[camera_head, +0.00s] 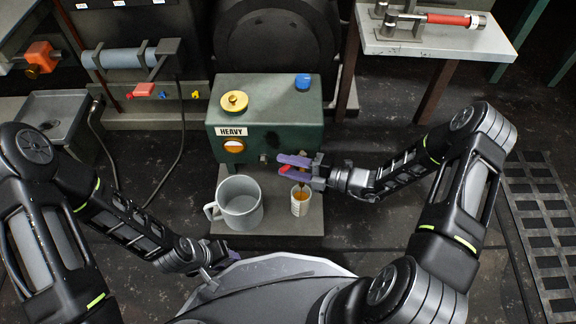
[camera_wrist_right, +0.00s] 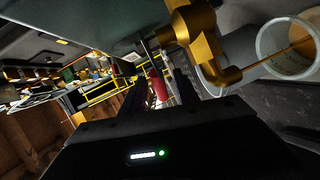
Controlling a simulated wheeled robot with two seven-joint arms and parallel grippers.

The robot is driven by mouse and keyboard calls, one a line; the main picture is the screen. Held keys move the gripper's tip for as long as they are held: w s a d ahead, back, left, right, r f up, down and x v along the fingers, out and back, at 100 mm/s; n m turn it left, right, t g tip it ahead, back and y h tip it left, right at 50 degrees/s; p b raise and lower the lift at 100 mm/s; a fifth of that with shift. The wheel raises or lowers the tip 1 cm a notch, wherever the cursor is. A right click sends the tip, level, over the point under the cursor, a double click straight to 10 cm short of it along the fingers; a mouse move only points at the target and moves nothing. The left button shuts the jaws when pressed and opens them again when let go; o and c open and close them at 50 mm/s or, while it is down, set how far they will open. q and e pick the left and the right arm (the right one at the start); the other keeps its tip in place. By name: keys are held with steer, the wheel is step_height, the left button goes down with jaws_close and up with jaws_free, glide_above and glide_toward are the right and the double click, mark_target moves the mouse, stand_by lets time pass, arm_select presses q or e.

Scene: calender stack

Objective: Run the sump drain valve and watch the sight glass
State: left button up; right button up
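The green sump box (camera_head: 265,115) bears a HEAVY label, and its round sight glass (camera_head: 234,146) shows amber. In the right wrist view, the brass drain valve (camera_wrist_right: 205,42) has a thin amber stream falling from its spout into a clear cup (camera_wrist_right: 275,45). The marked cup (camera_head: 300,207) stands below the valve with amber liquid in it. My right gripper (camera_head: 284,165) has its purple fingers apart, around the red valve handle (camera_wrist_right: 158,86), with gaps visible beside it. My left gripper (camera_head: 222,260) is low, near my body, its fingers unclear.
A grey mug (camera_head: 240,203) stands left of the cup on the grey plinth (camera_head: 273,232). A yellow cap (camera_head: 234,101) and a blue knob (camera_head: 302,81) sit on the box. A tray (camera_head: 52,118) is at left, a side table (camera_head: 440,40) at upper right, and a floor grating (camera_head: 545,215) at right.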

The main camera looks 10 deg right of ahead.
steer(key=shift+c, duration=0.6)
jaws_close()
stand_by(0.7)
